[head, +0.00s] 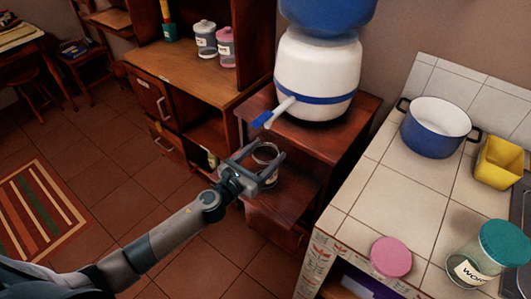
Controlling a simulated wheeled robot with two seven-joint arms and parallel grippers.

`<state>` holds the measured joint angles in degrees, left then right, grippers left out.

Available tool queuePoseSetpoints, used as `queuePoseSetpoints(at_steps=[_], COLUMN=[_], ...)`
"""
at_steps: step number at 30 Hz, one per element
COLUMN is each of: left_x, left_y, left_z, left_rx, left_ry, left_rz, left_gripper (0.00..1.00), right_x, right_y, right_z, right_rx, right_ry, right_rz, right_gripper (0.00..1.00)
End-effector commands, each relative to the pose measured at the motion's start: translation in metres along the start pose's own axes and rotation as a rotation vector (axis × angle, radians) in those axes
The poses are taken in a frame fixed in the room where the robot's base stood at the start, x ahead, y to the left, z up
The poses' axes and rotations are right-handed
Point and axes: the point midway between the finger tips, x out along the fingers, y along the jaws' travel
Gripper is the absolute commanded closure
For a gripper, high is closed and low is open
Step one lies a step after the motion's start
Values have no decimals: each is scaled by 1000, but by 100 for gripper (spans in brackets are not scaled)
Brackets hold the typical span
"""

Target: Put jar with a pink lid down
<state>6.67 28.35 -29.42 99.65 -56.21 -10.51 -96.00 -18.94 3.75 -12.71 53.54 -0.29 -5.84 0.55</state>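My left gripper (272,149) reaches in from the left, in front of the wooden stand. Its two fingers stand on either side of a clear glass jar (268,172) with a round open rim and no lid on it, and appear to grip it. The fingers hide part of the jar. A pink lid (391,257) lies flat on the tiled counter at the lower right, apart from the jar. Another jar with a pink lid (226,47) stands on the wooden cabinet at the back. My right gripper is not in view.
A water dispenser (318,75) stands on the dark wooden stand (350,120), just behind my gripper. The tiled counter (385,200) holds a blue pot (437,128), a yellow container (499,163) and a teal-lidded jar (470,271). The counter's middle is clear.

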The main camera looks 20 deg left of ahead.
Motion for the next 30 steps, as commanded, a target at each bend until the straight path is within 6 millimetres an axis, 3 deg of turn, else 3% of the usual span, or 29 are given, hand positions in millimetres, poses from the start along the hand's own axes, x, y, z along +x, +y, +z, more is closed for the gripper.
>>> queuePoseSetpoints(at_steps=[17,23,30], left_x=[-2,-29,-72], left_y=[0,0,0], left_z=[2,0,0], left_rx=[0,1,1], left_ry=[1,2,2], left_rz=[0,-1,0], left_gripper=[20,20,20], right_x=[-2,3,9], right_y=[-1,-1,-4], right_z=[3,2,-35], right_rx=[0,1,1], right_ry=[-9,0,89], right_rz=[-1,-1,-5], right_gripper=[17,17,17])
